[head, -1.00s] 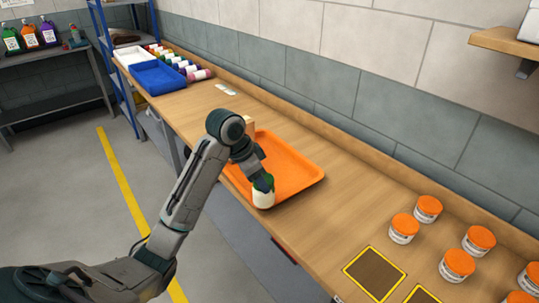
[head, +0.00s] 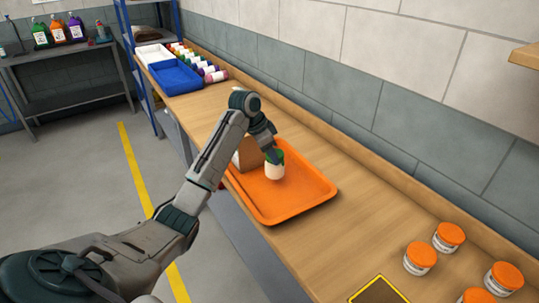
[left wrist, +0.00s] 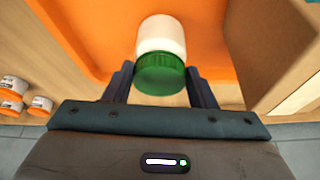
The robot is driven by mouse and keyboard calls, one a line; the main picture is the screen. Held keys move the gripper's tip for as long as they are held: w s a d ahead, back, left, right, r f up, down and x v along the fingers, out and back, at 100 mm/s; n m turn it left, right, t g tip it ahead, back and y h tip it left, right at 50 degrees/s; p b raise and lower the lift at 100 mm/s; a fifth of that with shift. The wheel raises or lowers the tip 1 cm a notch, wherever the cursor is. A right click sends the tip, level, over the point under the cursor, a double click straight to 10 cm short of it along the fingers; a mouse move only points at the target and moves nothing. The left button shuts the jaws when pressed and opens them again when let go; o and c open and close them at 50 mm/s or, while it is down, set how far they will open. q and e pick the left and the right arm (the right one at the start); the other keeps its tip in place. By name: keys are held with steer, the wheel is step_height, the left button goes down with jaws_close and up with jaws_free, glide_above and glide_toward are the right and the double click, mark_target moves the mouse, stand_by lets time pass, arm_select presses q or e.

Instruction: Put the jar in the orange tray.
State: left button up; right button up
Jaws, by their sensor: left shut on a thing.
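The jar (head: 275,170) is white with a green lid. It is upright over the left part of the orange tray (head: 290,207) on the bench; I cannot tell whether it touches the tray floor. My left gripper (head: 271,157) is shut on the jar from above, around the lid. In the left wrist view the jar's green lid (left wrist: 160,76) sits between the two fingers of the left gripper (left wrist: 161,82), with the orange tray (left wrist: 85,25) behind it. My right gripper is not in view.
A brown block-like thing (head: 247,154) stands close beside the jar, partly hidden by my arm. Several orange-lidded jars (head: 420,258) stand at the right of the bench. A blue tray (head: 174,77) and a white tray (head: 153,54) lie at the far end. The tray's right part is empty.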

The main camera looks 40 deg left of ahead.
arm_select(q)
steer(key=shift+w+a, duration=0.6)
steer(key=shift+a, duration=0.05)
steer(key=shift+f+p, duration=0.95)
steer(key=shift+f, duration=0.8)
steer(key=o, duration=1.1)
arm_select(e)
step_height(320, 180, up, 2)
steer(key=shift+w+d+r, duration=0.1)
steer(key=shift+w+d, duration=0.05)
arm_select(q)
steer(key=b+v, duration=0.2)
steer(key=v, duration=1)
steer(key=shift+b, duration=0.4)
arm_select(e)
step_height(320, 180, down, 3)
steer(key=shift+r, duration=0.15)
